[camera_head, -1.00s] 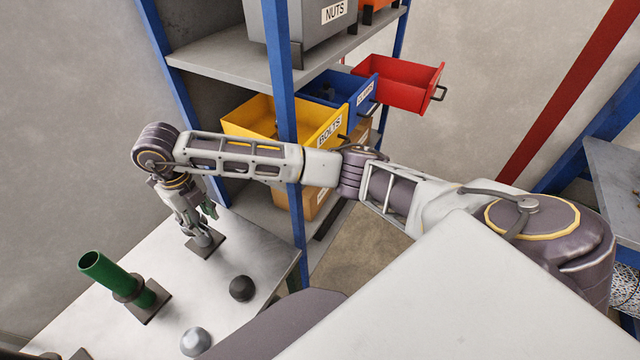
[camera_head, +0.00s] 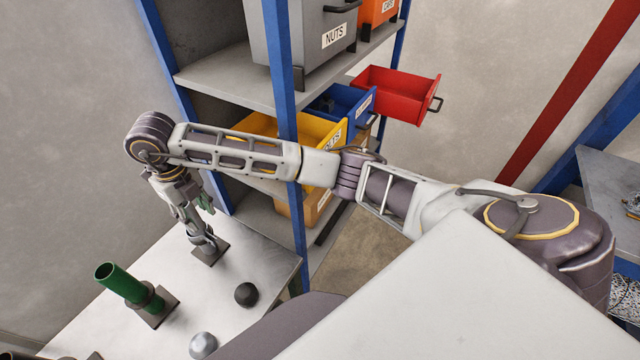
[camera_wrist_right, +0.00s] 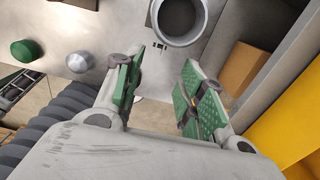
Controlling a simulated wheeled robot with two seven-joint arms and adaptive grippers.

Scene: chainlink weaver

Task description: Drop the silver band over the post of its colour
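My right gripper (camera_head: 193,222) points down above a dark square base (camera_head: 211,252) at the table's far end. In the right wrist view its green-padded fingers (camera_wrist_right: 160,80) are spread, with nothing between them. A hollow grey round thing (camera_wrist_right: 180,20) shows beyond the fingertips at the top of that view; whether it is the silver post's top or the silver band I cannot tell. In the head view the gripper partly hides what stands on that base. A green hollow post (camera_head: 122,282) stands on another dark base, with a dark band (camera_head: 152,299) low around it. My left gripper is out of view.
A blue-framed shelf with a yellow bin (camera_head: 325,132), a blue bin (camera_head: 345,100) and an open red bin (camera_head: 395,92) stands close behind my right arm.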

